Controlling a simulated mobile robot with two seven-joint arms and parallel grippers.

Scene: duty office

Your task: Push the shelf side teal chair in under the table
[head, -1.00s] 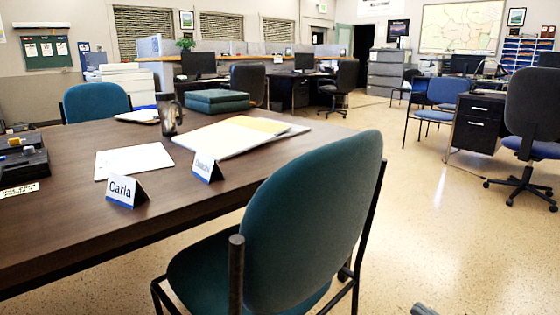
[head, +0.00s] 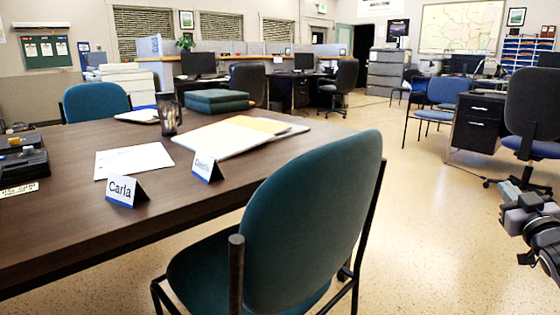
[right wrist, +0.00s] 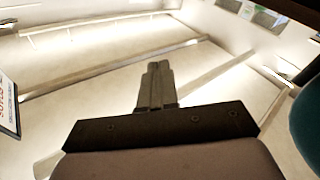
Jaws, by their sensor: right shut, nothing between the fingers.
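A teal chair (head: 312,225) with a dark metal frame stands large in the foreground of the head view. Its back is towards me, its seat is close to the table's near right edge, and its backrest is clear of the table (head: 60,235). A second teal chair (head: 95,102) stands at the table's far side. My right gripper (head: 520,203) is at the right edge of the head view, well apart from the near chair. In the right wrist view its fingers (right wrist: 155,80) are shut and empty, with a teal edge (right wrist: 309,125) at the far right. My left gripper is not in view.
The table holds name cards (head: 126,190), papers (head: 134,160), a yellow folder (head: 258,124), teal binders (head: 216,100) and a dark cup (head: 169,117). A dark office chair (head: 534,103) stands behind my right gripper. The floor (head: 425,210) right of the near chair is clear.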

